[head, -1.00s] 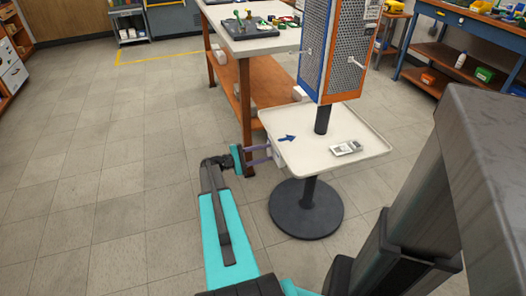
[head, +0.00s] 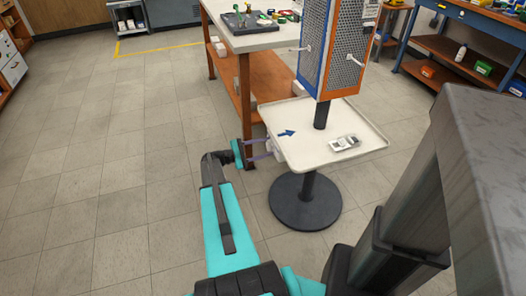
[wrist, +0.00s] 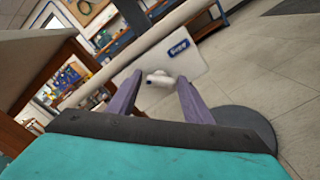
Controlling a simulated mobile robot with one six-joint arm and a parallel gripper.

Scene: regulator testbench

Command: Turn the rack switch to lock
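The switch is a small white knob (wrist: 160,78) on a white panel (wrist: 195,68) with a blue label in the wrist view. In the head view it appears as a small white block (head: 276,147) at the left edge of the stand's tray. My gripper (head: 270,148) reaches it from the left. Its two purple fingers are spread, and in the wrist view my gripper (wrist: 160,85) has the knob between and slightly beyond its fingertips. A gap shows on each side of the knob, so the fingers do not appear closed on it. I cannot read the knob's setting.
The pale tray (head: 300,155) carries a blue arrow mark and a small white device (head: 344,143). A perforated orange and blue cabinet (head: 340,50) stands above it. A workbench (head: 255,40) is close behind my gripper. The floor to the left is clear.

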